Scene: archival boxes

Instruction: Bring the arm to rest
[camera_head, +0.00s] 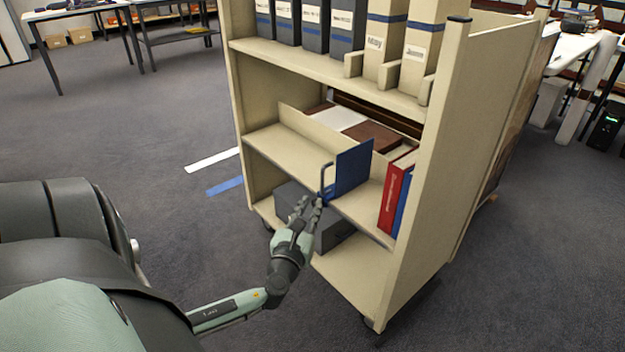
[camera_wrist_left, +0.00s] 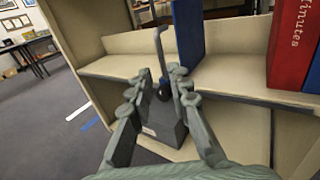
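My left gripper (camera_head: 308,207) is in front of the cart's middle shelf, at its front edge. The left wrist view shows its two fingers (camera_wrist_left: 161,76) spread apart, with a gap between the tips. A blue upright panel (camera_head: 353,170) with a thin grey hooked rod (camera_head: 325,178) stands on that shelf, just beyond the fingertips. In the left wrist view the rod (camera_wrist_left: 158,50) shows behind the gap, left of the blue panel (camera_wrist_left: 188,32). I cannot tell whether a finger touches the rod. My right gripper is not in view.
The beige cart (camera_head: 430,180) holds binders and box files on its top shelf and a red book (camera_head: 396,192) on the middle one. A dark grey box (camera_head: 335,232) sits on the bottom shelf, partly behind my gripper. Open carpet (camera_head: 130,130) lies left of the cart.

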